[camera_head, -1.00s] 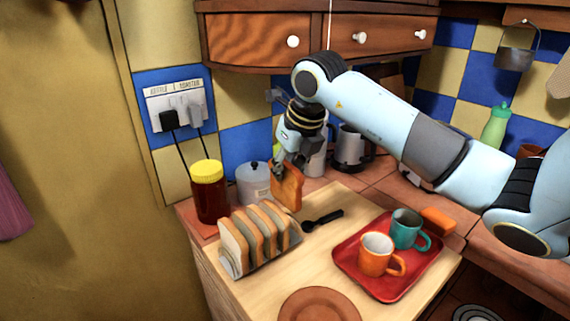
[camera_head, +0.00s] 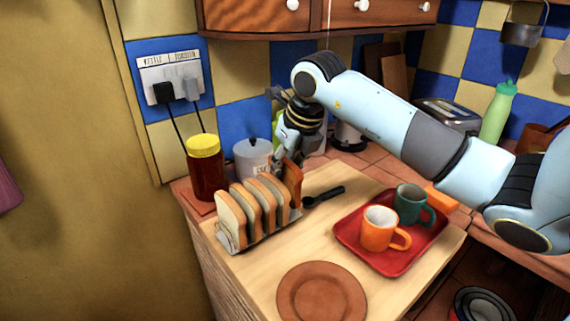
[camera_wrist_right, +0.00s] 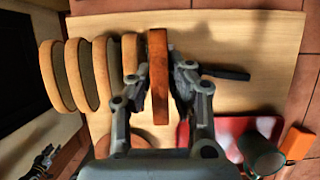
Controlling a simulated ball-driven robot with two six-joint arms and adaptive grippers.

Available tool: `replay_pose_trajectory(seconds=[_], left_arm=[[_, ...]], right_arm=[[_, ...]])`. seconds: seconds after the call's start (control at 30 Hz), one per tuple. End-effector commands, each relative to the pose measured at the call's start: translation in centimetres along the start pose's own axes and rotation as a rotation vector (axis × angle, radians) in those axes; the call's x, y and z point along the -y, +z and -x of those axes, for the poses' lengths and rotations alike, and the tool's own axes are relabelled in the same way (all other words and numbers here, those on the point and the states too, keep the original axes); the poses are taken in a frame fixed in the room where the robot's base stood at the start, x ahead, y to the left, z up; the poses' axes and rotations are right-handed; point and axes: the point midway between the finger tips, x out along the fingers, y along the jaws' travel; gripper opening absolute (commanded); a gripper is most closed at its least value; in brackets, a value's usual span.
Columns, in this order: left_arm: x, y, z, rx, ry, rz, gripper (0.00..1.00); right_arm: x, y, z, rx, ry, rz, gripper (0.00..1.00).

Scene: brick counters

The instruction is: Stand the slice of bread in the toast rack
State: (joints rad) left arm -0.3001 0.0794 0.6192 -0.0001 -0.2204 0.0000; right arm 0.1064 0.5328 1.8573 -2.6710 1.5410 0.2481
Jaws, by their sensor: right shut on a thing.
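My right gripper (camera_head: 289,160) is shut on a brown slice of bread (camera_head: 295,182), held upright at the far right end of the row of slices. In the right wrist view the slice (camera_wrist_right: 159,75) stands edge-on between the fingers (camera_wrist_right: 158,85). The toast rack (camera_head: 228,244) holds several pale slices (camera_head: 232,219) with brown crusts. The held slice is roughly parallel to them, and its lower edge is hidden, so I cannot tell whether it touches the rack. My left gripper (camera_wrist_right: 42,162) seems to show small at the lower left of the wrist view, its jaws unclear.
A dark spoon (camera_head: 325,196) lies just right of the rack. A red tray (camera_head: 400,262) carries an orange mug (camera_head: 379,229) and a teal mug (camera_head: 409,203). A brown plate (camera_head: 321,292) lies in front. A yellow-lidded jar (camera_head: 206,170) and a pale canister (camera_head: 252,160) stand behind.

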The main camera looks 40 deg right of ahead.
Motion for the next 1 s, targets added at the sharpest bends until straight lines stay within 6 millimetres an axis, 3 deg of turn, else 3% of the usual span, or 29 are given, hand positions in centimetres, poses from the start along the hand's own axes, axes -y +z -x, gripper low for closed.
replay_pose_trajectory(seconds=[0.07, 0.1, 0.27, 0.53, 0.67, 1.0], left_arm=[[0.0, 0.0, 0.0, 0.000, 0.000, 0.000, 0.40], [0.0, 0.0, 0.0, 0.000, 0.000, 0.000, 0.40], [0.0, 0.0, 0.0, 0.000, 0.000, 0.000, 0.40], [0.2, 0.1, 0.0, -0.001, -0.002, 0.000, 0.40], [0.1, 0.0, 0.0, -0.001, -0.002, 0.000, 0.40], [0.1, 0.0, 0.0, -0.001, -0.001, 0.000, 0.40]], right_arm=[[0.0, 0.0, 0.1, 0.001, 0.000, 0.000, 0.00], [0.0, 0.0, 0.1, 0.001, 0.000, 0.000, 0.21], [0.0, 0.0, 0.1, 0.000, 0.000, 0.000, 0.42], [0.0, 0.0, 0.1, 0.000, 0.000, 0.000, 0.43], [0.0, 0.1, 1.2, 0.003, 0.000, 0.001, 0.43], [0.1, 0.1, 8.5, 0.004, -0.003, 0.004, 0.43]])
